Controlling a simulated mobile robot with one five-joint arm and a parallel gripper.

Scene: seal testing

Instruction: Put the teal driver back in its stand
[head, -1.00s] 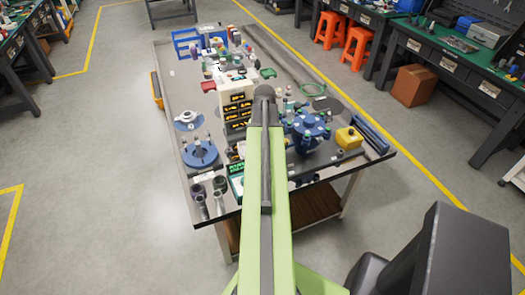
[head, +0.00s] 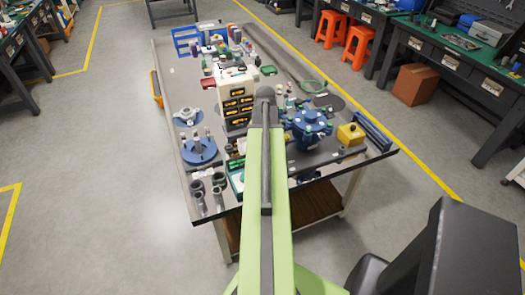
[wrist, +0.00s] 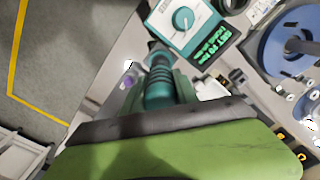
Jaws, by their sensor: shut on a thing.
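The teal driver (wrist: 159,88) shows in the wrist view with its ribbed handle between the dark green fingers of my gripper (wrist: 165,84). My gripper is shut on it. The driver's far end points towards the top of the picture, near a teal box with a dial. In the head view my own arm hides the gripper and the driver. I cannot pick out the driver's stand for certain. Grey cup-like holders (head: 208,192) stand at the near left corner of the bench in the head view.
The teal dial box (wrist: 184,22) with a lit display lies close to the driver.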

